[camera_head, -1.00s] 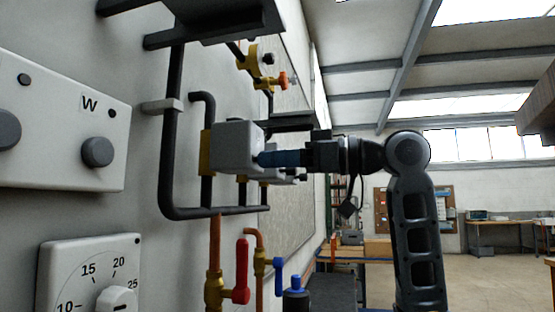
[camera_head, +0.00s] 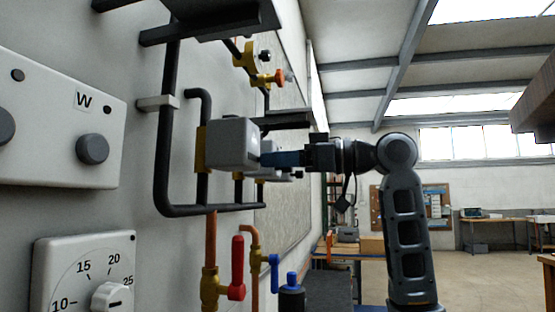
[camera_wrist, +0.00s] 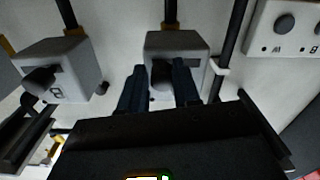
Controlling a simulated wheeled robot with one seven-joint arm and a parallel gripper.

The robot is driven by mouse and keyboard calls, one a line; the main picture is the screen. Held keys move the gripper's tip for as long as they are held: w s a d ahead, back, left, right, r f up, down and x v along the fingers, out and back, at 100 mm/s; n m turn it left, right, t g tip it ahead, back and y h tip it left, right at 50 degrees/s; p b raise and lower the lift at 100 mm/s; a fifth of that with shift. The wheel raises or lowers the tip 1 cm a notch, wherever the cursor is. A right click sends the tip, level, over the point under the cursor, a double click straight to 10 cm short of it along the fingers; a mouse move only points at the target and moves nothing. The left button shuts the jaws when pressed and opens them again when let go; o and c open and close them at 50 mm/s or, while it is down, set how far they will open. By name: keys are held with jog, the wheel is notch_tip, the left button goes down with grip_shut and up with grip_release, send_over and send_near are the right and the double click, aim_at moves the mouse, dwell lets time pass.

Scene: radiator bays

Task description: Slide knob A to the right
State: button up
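My gripper (camera_wrist: 158,88) is at a grey box (camera_wrist: 186,42) on the wall pipes. Its two blue fingers stand on either side of a dark knob (camera_wrist: 161,74) on the box's face. The fingers are apart, with a narrow gap seeming to show beside the knob. The box's label is hidden, so I cannot read whether this is knob A. In the head view the box (camera_head: 231,143) is nearest, with the blue fingers (camera_head: 282,158) at its right face. A similar box (camera_wrist: 78,72) with a knob marked B (camera_wrist: 40,80) stands beside it in the wrist view.
A panel (camera_head: 50,130) with a knob marked W (camera_head: 92,149) is at left, above a dial (camera_head: 112,297). Black pipes (camera_head: 163,130) run around the box. A red valve handle (camera_head: 237,268) and a blue one (camera_head: 274,273) are below. Open floor lies to the right.

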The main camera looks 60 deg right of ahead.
jog(key=o, duration=0.4)
jog(key=shift+d, duration=0.1)
jog(key=shift+s, duration=0.1)
jog(key=b+v, duration=0.1)
jog(key=v, duration=0.6)
jog(key=shift+s+d, duration=0.15)
jog(key=shift+s, duration=0.15)
